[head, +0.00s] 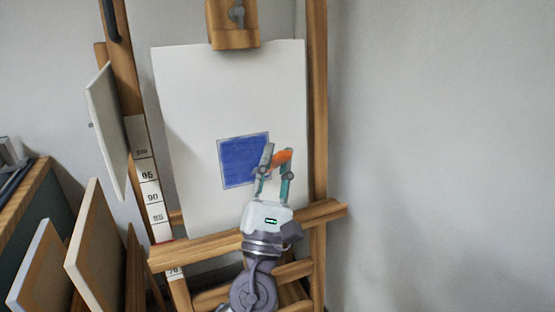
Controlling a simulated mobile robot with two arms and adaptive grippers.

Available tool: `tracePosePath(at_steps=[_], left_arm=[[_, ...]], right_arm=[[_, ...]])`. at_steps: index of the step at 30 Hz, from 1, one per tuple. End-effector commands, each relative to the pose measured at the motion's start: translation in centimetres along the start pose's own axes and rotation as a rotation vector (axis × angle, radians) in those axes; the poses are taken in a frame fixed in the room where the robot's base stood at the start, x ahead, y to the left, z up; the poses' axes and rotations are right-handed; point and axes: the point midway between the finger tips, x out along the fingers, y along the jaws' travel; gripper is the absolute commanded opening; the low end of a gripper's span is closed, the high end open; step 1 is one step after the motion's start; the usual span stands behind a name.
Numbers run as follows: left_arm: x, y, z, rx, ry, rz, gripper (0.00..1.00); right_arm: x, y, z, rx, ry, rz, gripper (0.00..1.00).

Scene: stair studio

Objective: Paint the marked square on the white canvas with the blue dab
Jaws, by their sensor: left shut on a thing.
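The white canvas (190,95) stands upright on a wooden easel, held by a clamp at the top. The marked square (238,158) in its middle is filled with blue paint over what shows of it. My left gripper (274,160) is in front of the square's right part and hides some of it. Its fingers are shut on an orange thing (282,157), perhaps the painting tool. Its tip is hidden, so I cannot tell whether it touches the canvas. No separate blue dab or palette is in view. My right gripper is not in view.
The easel's ledge (325,211) runs below the canvas. A small panel (107,130) hangs left of the easel. Several boards (95,245) lean at the lower left, beside a cabinet (25,195). The wall at right is bare, with free room before it.

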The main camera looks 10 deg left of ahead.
Motion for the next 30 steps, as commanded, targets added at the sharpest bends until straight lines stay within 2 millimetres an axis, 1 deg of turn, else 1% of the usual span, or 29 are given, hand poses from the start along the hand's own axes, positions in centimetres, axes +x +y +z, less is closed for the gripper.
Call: tracePosePath(at_steps=[6,10,15,21,25,30], left_arm=[[-0.6,1.4,0.0,0.002,0.0,0.001,0.0],[-0.7,1.7,0.0,0.001,-0.001,0.001,0.0],[-0.9,2.3,-0.1,0.002,0.0,0.0,0.0],[-1.4,3.4,0.0,0.001,0.0,0.0,0.0],[-1.5,3.5,0.0,0.001,-0.001,0.0,0.0],[-1.5,3.5,0.0,0.0,-0.001,0.0,0.0]], right_arm=[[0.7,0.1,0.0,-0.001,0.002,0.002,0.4],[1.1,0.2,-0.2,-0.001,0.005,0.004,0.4],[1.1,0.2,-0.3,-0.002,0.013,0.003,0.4],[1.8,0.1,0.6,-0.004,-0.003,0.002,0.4],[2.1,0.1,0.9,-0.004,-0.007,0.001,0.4],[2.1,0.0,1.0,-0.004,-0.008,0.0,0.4]])
